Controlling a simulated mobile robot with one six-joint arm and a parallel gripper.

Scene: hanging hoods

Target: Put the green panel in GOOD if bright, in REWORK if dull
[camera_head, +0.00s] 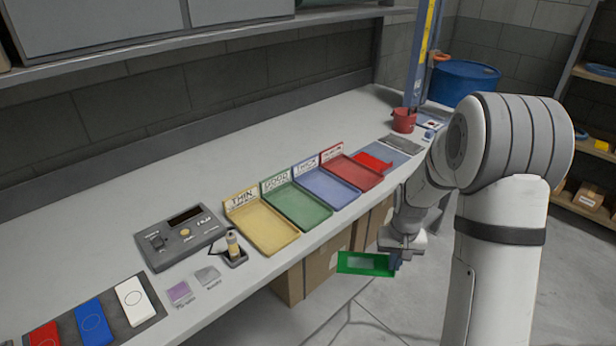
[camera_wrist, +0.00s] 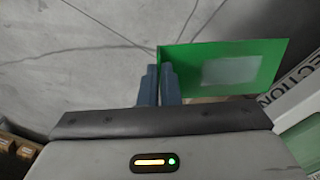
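The green panel (camera_head: 346,262) is in the air in front of the bench's front edge, held by one end. My gripper (camera_head: 396,259) is shut on its right end in the head view. In the wrist view the fingers (camera_wrist: 160,86) pinch the left edge of the panel (camera_wrist: 272,62), which carries a pale grey rectangular patch. I cannot tell if its finish is bright or dull. The green tray labelled GOOD (camera_head: 300,208) is empty on the bench.
A yellow THIN tray (camera_head: 265,230) and a blue THICK tray (camera_head: 328,188) share the row. A grey gauge box (camera_head: 180,238) and a probe in its stand (camera_head: 234,248) are left. White (camera_head: 131,299), blue (camera_head: 93,322) and red (camera_head: 45,336) panels lie farther left. Cardboard boxes (camera_head: 325,262) stand below.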

